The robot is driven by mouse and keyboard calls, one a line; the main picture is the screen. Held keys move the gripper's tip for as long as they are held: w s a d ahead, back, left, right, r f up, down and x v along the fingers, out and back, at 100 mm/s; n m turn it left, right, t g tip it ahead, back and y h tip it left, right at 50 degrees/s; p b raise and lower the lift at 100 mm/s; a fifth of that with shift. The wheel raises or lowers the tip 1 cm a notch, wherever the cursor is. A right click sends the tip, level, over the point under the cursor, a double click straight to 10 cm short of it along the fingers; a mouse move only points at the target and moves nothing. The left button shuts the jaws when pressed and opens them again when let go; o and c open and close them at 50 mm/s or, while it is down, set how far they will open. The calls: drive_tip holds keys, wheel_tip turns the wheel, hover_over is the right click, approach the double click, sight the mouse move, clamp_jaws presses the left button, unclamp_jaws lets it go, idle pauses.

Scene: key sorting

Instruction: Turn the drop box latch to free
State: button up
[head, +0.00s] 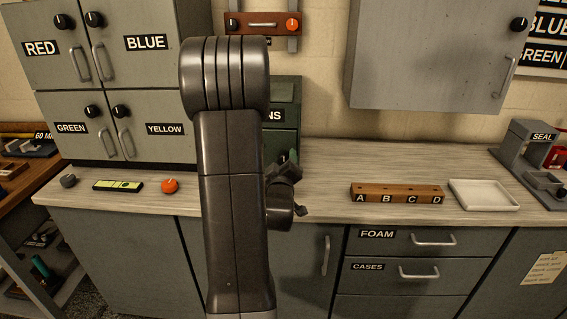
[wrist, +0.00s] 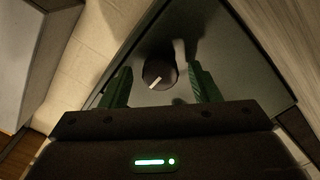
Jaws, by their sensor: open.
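The drop box (head: 285,90) is a dark green cabinet on the counter, mostly hidden behind my arm in the head view; only "NS" of its label shows. In the wrist view its dark front panel (wrist: 235,70) fills the middle. The latch knob (wrist: 159,73) is round and black with a white pointer line aimed to the lower left of that picture. My gripper (wrist: 161,82) is open, with one green finger on each side of the knob and a visible gap to each. No contact shows. In the head view my arm hides most of the gripper and the latch.
Grey lockers (head: 110,75) with knobs and handles stand left of the drop box. A wall cabinet (head: 435,55) hangs at the right. An orange knob (head: 170,185), a wooden A-to-D rack (head: 397,188) and a white tray (head: 484,204) sit on the counter (head: 335,165).

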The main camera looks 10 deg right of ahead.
drive_tip(key=c, duration=1)
drive_tip(key=shift+f+m+b, duration=0.15)
drive_tip(key=shift+m+b, duration=0.25)
drive_tip(key=shift+b, duration=0.35)
drive_tip(key=m+b, duration=0.1)
drive_tip(key=b, duration=0.2)
drive_tip(key=shift+f+m, duration=0.1)
drive_tip(key=shift+m, duration=0.3)
drive_tip(key=m+b, duration=0.5)
drive_tip(key=b, duration=0.1)
drive_tip(key=shift+m+b, duration=0.3)
drive_tip(key=shift+b, duration=0.05)
drive_tip(key=m+b, duration=0.5)
drive_tip(key=shift+b, duration=0.35)
drive_tip(key=m+b, duration=0.3)
drive_tip(key=m, duration=0.1)
drive_tip(key=shift+r, duration=0.2)
drive_tip(key=shift+m+b, duration=0.4)
drive_tip(key=shift+m, duration=0.1)
